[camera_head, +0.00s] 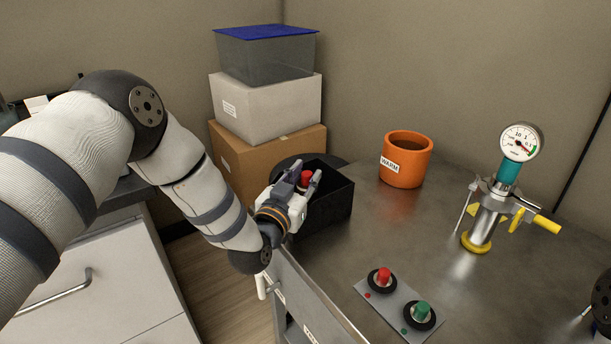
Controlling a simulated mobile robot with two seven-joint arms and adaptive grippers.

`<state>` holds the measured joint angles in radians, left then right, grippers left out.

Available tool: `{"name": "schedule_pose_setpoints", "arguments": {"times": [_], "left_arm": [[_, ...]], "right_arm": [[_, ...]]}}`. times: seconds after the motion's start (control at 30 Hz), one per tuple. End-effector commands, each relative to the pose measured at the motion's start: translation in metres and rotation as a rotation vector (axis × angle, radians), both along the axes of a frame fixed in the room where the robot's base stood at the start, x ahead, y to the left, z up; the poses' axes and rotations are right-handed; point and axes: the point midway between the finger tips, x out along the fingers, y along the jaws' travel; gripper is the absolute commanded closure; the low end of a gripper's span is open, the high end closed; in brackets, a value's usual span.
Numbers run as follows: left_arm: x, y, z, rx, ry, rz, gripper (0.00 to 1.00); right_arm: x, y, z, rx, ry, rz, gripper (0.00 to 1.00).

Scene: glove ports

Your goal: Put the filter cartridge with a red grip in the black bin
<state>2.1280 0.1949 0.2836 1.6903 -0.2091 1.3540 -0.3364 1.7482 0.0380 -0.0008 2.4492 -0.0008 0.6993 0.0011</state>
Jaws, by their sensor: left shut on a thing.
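My left gripper (310,178) is shut on the filter cartridge, whose red grip (306,176) shows between its fingers. The rest of the cartridge is hidden by the fingers and the hand. The black bin (330,212) stands at the left edge of the metal table, open at the top. In the picture the gripper overlaps the bin's left part and opening; I cannot tell whether the cartridge is above the rim or inside it. My right gripper is not in view.
An orange pot (405,165) stands right of the bin. A pump with a gauge (487,215) is farther right. A plate with red and green buttons (400,308) lies in front. Stacked boxes (268,110) stand behind. The table's middle is clear.

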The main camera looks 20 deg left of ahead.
Motion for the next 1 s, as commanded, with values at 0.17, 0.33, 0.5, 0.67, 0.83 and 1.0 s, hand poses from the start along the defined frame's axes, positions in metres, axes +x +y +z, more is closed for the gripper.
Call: {"name": "schedule_pose_setpoints", "arguments": {"times": [0.17,0.33,0.5,0.67,0.83,1.0], "left_arm": [[0.0,0.0,-0.001,0.001,-0.002,0.001,0.55],[0.0,0.0,0.0,0.001,-0.003,0.001,0.53],[0.0,0.0,0.003,0.0,-0.005,0.001,0.53],[-0.019,0.002,0.005,0.0,-0.005,0.0,0.53],[-0.055,0.006,0.006,0.0,-0.006,0.001,0.53],[-0.088,0.009,0.005,0.0,-0.005,0.0,0.53]], "right_arm": [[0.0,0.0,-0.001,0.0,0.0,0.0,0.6],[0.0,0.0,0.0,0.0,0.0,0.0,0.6],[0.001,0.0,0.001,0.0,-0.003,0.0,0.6],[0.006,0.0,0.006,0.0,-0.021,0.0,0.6],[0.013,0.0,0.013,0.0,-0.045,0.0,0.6],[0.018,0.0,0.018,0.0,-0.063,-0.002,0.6]]}}
